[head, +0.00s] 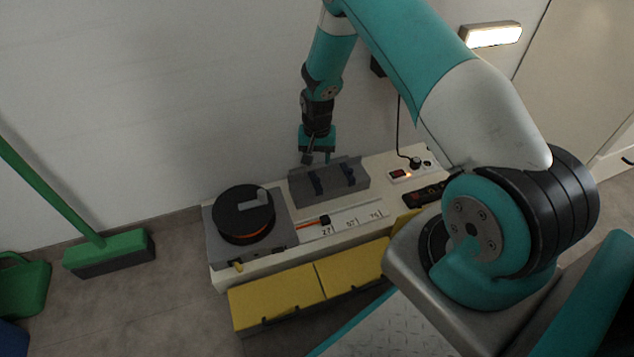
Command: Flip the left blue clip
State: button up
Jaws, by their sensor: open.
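A grey box (332,192) stands on the white bench top, with two dark blue clips on its front. The left blue clip (317,184) and the right blue clip (348,176) look alike and upright; their exact position is too small to tell. My gripper (318,158) is open and points down just above and behind the box's back left part. It is near the left clip but appears apart from it. Nothing shows between the fingers.
Left of the box is a grey unit with a black round reel (243,211). In front lie a white numbered strip (350,223) and yellow boxes (275,297). A small white unit with a cable (400,176) sits right. A green broom (110,250) leans left.

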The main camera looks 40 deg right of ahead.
aim_at(316, 179)
notch_tip(316, 179, down, 8)
jog(key=b, duration=0.3)
jog(key=shift+f, duration=0.2)
jog(key=shift+c, duration=0.2)
grip_shut()
jog(key=shift+a, duration=0.1)
